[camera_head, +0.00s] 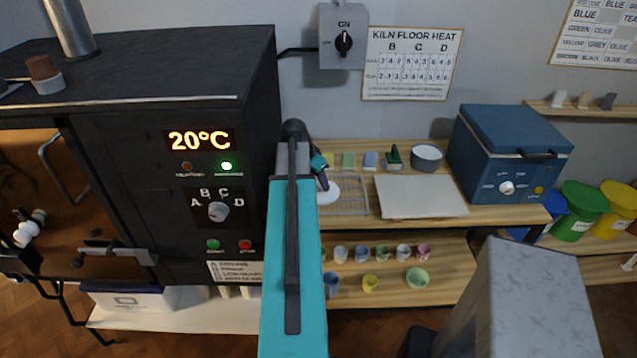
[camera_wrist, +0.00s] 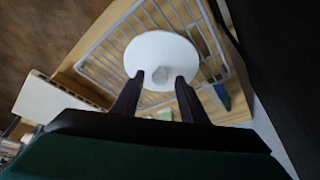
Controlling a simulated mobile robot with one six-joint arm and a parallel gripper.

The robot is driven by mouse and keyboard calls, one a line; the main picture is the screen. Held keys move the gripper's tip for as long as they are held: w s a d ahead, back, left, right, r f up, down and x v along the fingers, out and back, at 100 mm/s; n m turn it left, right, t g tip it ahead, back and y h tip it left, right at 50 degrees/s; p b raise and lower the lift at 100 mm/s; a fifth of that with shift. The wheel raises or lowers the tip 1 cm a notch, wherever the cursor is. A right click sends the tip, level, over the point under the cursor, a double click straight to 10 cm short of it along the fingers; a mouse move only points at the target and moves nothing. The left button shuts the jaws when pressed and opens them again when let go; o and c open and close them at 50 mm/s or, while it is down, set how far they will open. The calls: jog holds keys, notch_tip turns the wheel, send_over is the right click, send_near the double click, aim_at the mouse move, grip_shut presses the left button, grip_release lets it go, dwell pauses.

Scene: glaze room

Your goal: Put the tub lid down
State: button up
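The tub lid is a white round disc with a small knob; it shows in the wrist view (camera_wrist: 160,50) over the wire rack (camera_wrist: 100,62). In the head view the lid (camera_head: 325,190) is at the rack's left end, partly hidden by my arm. My gripper (camera_wrist: 161,79) points down at the lid, its two dark fingers on either side of the knob. I cannot tell whether the fingers touch the knob, or whether the lid rests on the rack or is just above it. The rack (camera_head: 352,200) also shows in the head view.
A pale board (camera_head: 420,197) lies right of the rack, and a grey round tub (camera_head: 426,157) stands behind it. A blue kiln-like box (camera_head: 503,150) is further right. The black kiln (camera_head: 150,130) stands close on the left. Several cups fill the shelf below.

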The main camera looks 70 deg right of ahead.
jog(key=b+v, duration=0.2)
jog(key=v, duration=0.9)
jog(key=shift+r+b, duration=0.25)
jog(key=shift+b, duration=0.05)
jog(key=shift+a, duration=0.1)
dwell(0.9)
